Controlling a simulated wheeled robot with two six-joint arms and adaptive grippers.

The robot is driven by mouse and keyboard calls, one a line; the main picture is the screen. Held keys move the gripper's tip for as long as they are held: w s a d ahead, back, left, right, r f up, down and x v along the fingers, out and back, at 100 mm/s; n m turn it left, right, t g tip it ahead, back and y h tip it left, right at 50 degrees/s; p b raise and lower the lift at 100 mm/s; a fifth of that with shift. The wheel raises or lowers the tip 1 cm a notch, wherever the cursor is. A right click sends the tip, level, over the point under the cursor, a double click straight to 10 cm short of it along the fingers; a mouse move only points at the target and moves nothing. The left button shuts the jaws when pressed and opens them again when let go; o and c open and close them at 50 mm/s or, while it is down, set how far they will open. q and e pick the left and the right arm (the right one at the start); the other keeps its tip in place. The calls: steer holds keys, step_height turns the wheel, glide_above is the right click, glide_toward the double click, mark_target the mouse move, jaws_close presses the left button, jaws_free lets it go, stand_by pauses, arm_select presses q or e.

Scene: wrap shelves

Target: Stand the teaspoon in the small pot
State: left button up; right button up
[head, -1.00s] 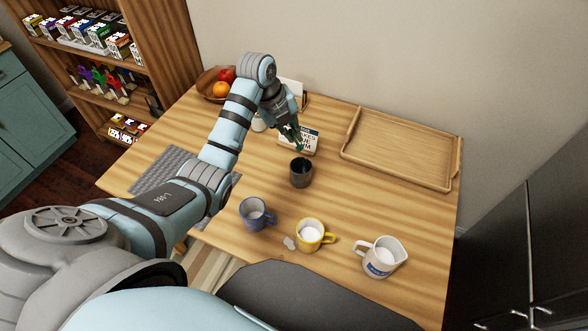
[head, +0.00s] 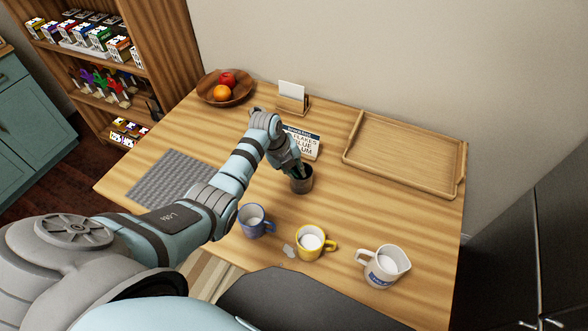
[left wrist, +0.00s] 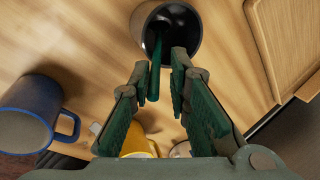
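A thin dark-green piece (left wrist: 157,48), seemingly the teaspoon, reaches into the pot beside the left-hand finger. Its lower end is hidden in the dark pot. My right gripper is out of view.
A blue mug (head: 252,222), a yellow mug (head: 310,243) and a white jug (head: 382,266) stand in front of the pot. A wooden tray (head: 400,153) is at the back right, a fruit bowl (head: 208,89) at the back left.

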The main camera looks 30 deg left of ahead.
arm_select(q)
steer(key=shift+o, duration=0.4)
steer(key=shift+s+r, duration=0.1)
steer(key=shift+r, duration=0.25)
steer(key=p+v, duration=0.2)
steer(key=v, duration=0.9)
steer(key=shift+r, duration=0.25)
steer(key=shift+s+a, duration=0.15)
steer(key=shift+s, duration=0.05)
